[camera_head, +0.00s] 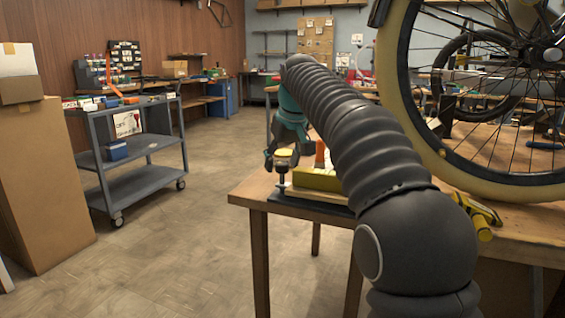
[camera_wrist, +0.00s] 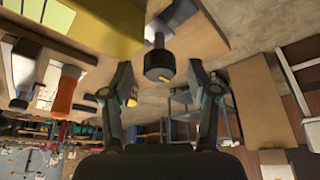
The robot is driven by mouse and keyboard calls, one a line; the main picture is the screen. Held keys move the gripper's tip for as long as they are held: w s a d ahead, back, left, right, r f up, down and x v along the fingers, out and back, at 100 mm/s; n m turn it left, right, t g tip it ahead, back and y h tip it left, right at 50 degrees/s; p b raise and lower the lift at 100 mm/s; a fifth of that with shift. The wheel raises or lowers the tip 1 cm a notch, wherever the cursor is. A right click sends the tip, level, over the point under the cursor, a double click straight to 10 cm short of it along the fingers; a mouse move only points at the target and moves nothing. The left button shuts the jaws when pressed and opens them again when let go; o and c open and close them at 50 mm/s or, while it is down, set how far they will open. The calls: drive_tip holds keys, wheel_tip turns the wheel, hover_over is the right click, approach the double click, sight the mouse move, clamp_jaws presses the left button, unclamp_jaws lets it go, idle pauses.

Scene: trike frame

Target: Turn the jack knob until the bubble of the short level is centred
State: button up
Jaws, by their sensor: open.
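The jack knob (camera_wrist: 159,66) is dark and round with a yellow mark, on a metal stem at the board's edge. In the head view the knob (camera_head: 283,168) stands at the bench's left corner. My gripper (camera_wrist: 162,92) is open, its two fingers spread to either side of the knob's line and apart from it. In the head view my gripper (camera_head: 284,148) is just above the knob, partly hidden by my arm. A yellow block (camera_head: 317,179), seemingly the level, lies on the board; it also shows in the wrist view (camera_wrist: 100,28). I cannot make out its bubble.
An orange-handled tool (camera_wrist: 65,90) stands beside the yellow block. The wooden bench (camera_head: 251,190) also carries a large wheel (camera_head: 404,60) and a yellow clamp (camera_head: 482,222) at right. A grey cart (camera_head: 148,178) and cardboard boxes (camera_head: 45,180) are at left. The floor between is clear.

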clamp_jaws()
drive_tip(key=shift+r+p, duration=0.15)
drive_tip(key=shift+p, duration=0.25)
